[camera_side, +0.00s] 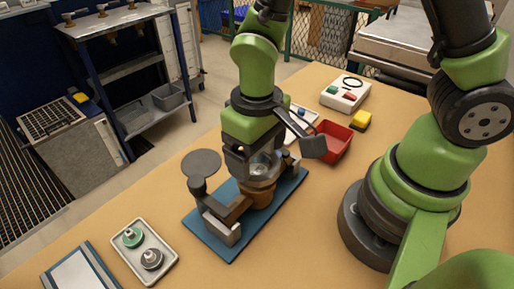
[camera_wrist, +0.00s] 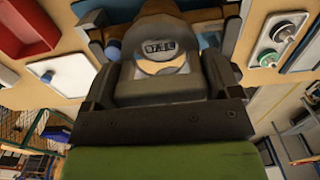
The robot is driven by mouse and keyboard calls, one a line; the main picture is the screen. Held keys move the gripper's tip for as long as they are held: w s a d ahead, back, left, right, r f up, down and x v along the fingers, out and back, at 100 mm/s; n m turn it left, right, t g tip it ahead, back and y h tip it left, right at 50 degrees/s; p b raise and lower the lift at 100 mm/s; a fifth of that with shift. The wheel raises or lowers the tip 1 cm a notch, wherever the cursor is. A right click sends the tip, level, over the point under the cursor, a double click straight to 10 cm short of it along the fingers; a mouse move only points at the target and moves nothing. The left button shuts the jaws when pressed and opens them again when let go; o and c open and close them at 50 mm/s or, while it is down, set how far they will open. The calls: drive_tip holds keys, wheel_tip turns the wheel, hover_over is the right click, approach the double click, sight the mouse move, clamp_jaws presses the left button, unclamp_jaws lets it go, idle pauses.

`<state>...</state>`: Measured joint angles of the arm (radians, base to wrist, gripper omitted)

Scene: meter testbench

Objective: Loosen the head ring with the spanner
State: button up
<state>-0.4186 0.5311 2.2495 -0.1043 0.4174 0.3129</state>
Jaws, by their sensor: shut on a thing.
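The meter (camera_side: 258,192) is a bronze body clamped on a blue plate (camera_side: 222,247); its number dial (camera_wrist: 158,46) shows in the wrist view. My gripper (camera_side: 258,160) points down over the meter's top. In the wrist view my gripper (camera_wrist: 158,78) has its dark fingers on either side of a dark grey curved piece (camera_wrist: 158,89), which looks like the spanner. It sits at the edge of the dial. The head ring around the dial is mostly hidden, and I cannot tell how the spanner meets it.
A dark round disc (camera_side: 201,163) stands on a post left of the meter. A tray (camera_side: 160,271) with green and grey round parts lies at front left.

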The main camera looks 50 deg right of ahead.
drive_tip(key=shift+f, duration=1.45)
idle(2.1)
idle(0.4)
